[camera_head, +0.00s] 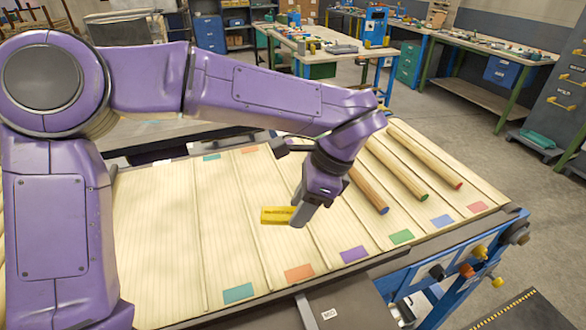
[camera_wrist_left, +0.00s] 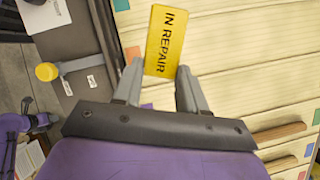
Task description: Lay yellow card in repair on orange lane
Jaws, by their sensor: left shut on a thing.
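The yellow card (camera_head: 277,215), marked "IN REPAIR" in the left wrist view (camera_wrist_left: 166,40), is held by one end in my left gripper (camera_head: 299,218). The fingers (camera_wrist_left: 158,88) are shut on it. In the head view the card appears over the orange lane (camera_head: 265,248), the pale ribbed strip with an orange patch (camera_head: 299,272) at its near end and another orange patch (camera_head: 249,149) at its far end. I cannot tell whether the card touches the lane. The gripper hides a bit of the lane's right side. My right gripper is not in view.
Teal (camera_head: 238,293) and purple (camera_head: 354,254) patches mark the neighbouring lanes. Wooden rods (camera_head: 398,168) lie on lanes to the right. The orange lane shows no rod. Blue framing with coloured knobs (camera_head: 466,270) stands at the table's near right edge.

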